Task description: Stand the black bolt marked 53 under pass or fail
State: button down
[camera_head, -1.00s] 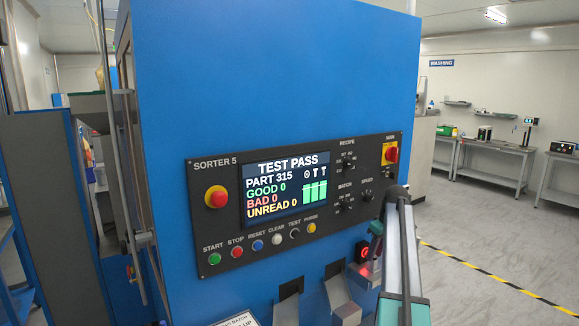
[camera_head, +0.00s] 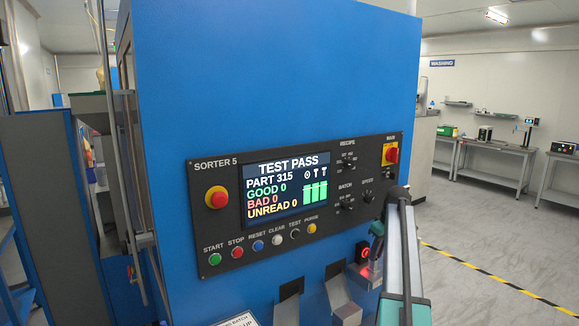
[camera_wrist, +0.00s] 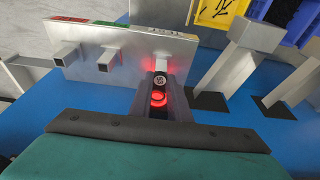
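In the wrist view a dark round bolt head (camera_wrist: 160,80) carries a white disc with a small dark mark, which looks like two digits but is too small to read surely. It sits beside a glowing red ring (camera_wrist: 158,99), which also shows on the blue machine in the head view (camera_head: 364,253). My gripper (camera_head: 375,250) points down near that ring. Its fingers are partly hidden, and I cannot tell whether they close on the bolt. A grey plate (camera_wrist: 135,47) with red and green labels along its edge bears square tubes (camera_wrist: 108,60).
The screen (camera_head: 285,188) reads TEST PASS, part 315, with good, bad and unread all 0. Two metal chutes (camera_head: 342,298) stand left of my gripper. A yellow crate (camera_wrist: 203,17) holds dark bolts. A blue crate (camera_wrist: 285,22) is beside it.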

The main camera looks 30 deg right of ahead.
jog(key=shift+r, duration=0.1)
jog(key=shift+w+p+v, duration=0.2)
jog(key=shift+p+v, duration=0.2)
jog(key=shift+v, duration=0.45)
jog(key=shift+w+p+v, duration=0.2)
jog(key=shift+p+v, duration=0.2)
jog(key=shift+v, duration=0.45)
jog(key=shift+w+p+v, duration=0.2)
jog(key=shift+p+v, duration=0.2)
jog(key=shift+v, duration=0.45)
jog(key=shift+r, duration=0.2)
jog(key=shift+a, duration=0.15)
